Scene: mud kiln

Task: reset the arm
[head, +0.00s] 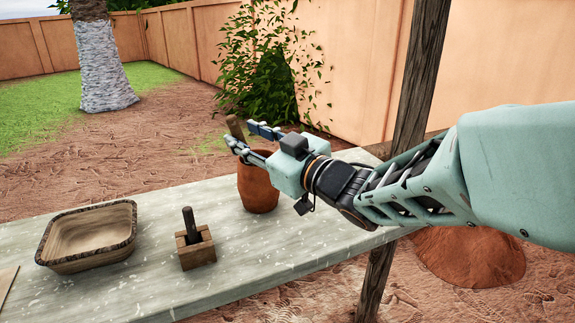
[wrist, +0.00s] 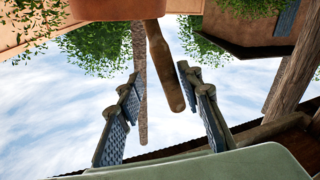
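My gripper (head: 243,136) is at the end of my arm, reaching in from the right, above the table. In the wrist view (wrist: 158,85) its two blue-padded fingers stand apart with a gap between them, and it holds nothing. A wooden handle (head: 235,127) sticks up out of a brown clay pot (head: 257,192) close to the fingers. In the wrist view the handle (wrist: 166,65) shows between the fingertips, with sky visible on both sides of it. The pot's lower part is clear in the head view; its top is partly hidden behind my gripper.
A pale table (head: 310,245) carries a rectangular basin (head: 88,262) and a small wooden block holding a dark-handled tool (head: 189,226). A wooden post (head: 415,75) stands beside the table, behind my arm. The table's front right is clear.

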